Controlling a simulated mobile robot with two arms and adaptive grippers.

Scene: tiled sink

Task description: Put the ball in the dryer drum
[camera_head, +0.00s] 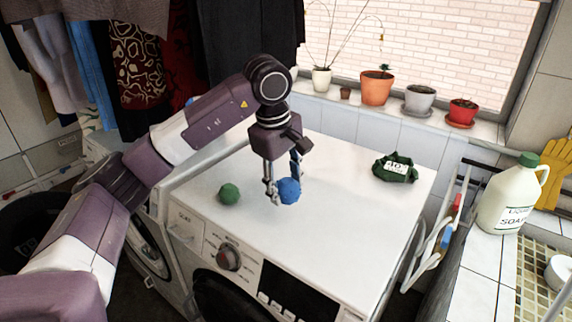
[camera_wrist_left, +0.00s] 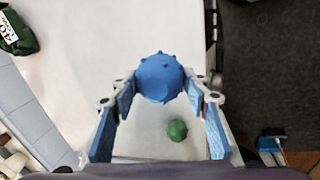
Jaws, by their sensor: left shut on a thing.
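A blue spiky ball (camera_head: 289,191) is between the fingers of my left gripper (camera_head: 280,190), above the white machine top. In the left wrist view the blue ball (camera_wrist_left: 160,78) sits between the two fingertips (camera_wrist_left: 160,92), and the gripper is shut on it. A green spiky ball (camera_head: 229,193) rests on the white machine top near its front edge; it also shows in the left wrist view (camera_wrist_left: 177,130). The front machine's round door (camera_head: 225,300) is partly cut off at the bottom of the head view. My right gripper is not in view.
The front machine's top (camera_head: 340,180) is mostly clear, with a green bag (camera_head: 396,168) at its back right. A second machine (camera_head: 145,235) stands to the left. Potted plants (camera_head: 377,87) line the sill. A soap jug (camera_head: 512,195) stands at right; clothes (camera_head: 140,60) hang back left.

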